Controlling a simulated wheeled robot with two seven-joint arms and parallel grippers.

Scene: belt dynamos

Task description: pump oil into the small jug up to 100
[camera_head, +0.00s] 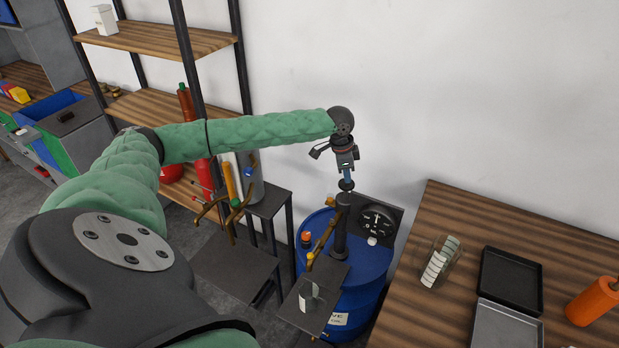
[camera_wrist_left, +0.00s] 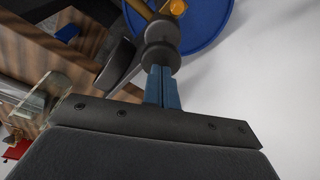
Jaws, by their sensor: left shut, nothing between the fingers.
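The blue oil drum (camera_head: 368,268) stands beside the wooden table, with a dark upright pump (camera_head: 340,228) on top. A round dark gauge with a pale needle (camera_head: 378,222) stands behind the pump. The small clear jug (camera_head: 312,296) sits on a dark plate in front of the drum, below the spout; its oil level is too small to read. My left gripper (camera_head: 347,178) points down at the pump's top knob (camera_head: 346,185). In the left wrist view its blue fingers (camera_wrist_left: 163,88) are shut together, with their tips at the dark knob (camera_wrist_left: 160,45). Whether they touch it I cannot tell.
The wooden table (camera_head: 440,215) at right holds a glass container with pale pieces (camera_head: 440,262), a black tray (camera_head: 511,279) and an orange bottle (camera_head: 594,301). A dark stand (camera_head: 236,268) stands left of the drum. Shelves (camera_head: 160,38) rise behind my left arm.

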